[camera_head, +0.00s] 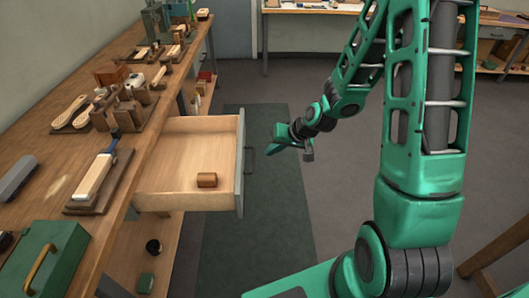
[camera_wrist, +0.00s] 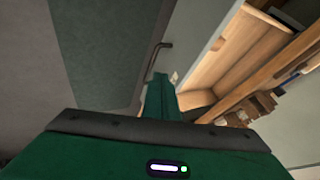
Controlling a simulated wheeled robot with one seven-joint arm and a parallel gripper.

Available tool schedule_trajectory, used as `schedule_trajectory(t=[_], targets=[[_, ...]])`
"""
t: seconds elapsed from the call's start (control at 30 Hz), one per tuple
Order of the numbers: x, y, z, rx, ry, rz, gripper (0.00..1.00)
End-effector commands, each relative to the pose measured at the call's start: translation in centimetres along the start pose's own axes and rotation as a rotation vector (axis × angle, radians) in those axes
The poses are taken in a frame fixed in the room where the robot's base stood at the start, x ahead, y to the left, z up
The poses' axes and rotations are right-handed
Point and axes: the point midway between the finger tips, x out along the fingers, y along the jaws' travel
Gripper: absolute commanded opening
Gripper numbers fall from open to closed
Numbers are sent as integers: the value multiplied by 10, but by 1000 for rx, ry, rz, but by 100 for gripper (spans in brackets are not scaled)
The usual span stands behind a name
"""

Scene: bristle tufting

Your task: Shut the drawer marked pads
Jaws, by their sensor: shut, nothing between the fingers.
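A wooden drawer (camera_head: 185,155) stands pulled out from the workbench, with a small brown block (camera_head: 207,180) inside. Its grey front panel (camera_head: 240,165) carries a dark handle (camera_head: 249,160). No marking on it is readable. My gripper (camera_head: 276,144) is shut and empty, just right of the handle, with a gap between them. In the wrist view, my green finger (camera_wrist: 160,96) points toward the front panel (camera_wrist: 205,38), below the handle (camera_wrist: 158,52). The drawer's inside (camera_wrist: 232,50) shows beyond the panel.
The workbench top (camera_head: 55,175) holds a brush on a board (camera_head: 97,178), several brush parts and a green box (camera_head: 45,262). A shelf below holds small items. A dark green mat (camera_head: 262,225) covers the floor under the drawer. The floor around my arm is clear.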

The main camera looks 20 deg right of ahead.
Motion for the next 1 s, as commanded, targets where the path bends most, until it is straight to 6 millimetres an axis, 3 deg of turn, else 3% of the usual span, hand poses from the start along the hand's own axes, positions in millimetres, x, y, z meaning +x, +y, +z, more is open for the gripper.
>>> schedule_trajectory(t=[0.57, 0.7, 1.0], targets=[[88, 0, 1, -1, -3, 0, 0], [95, -21, 1, -3, -2, -1, 0], [102, -35, 0, -1, 0, 1, 0]])
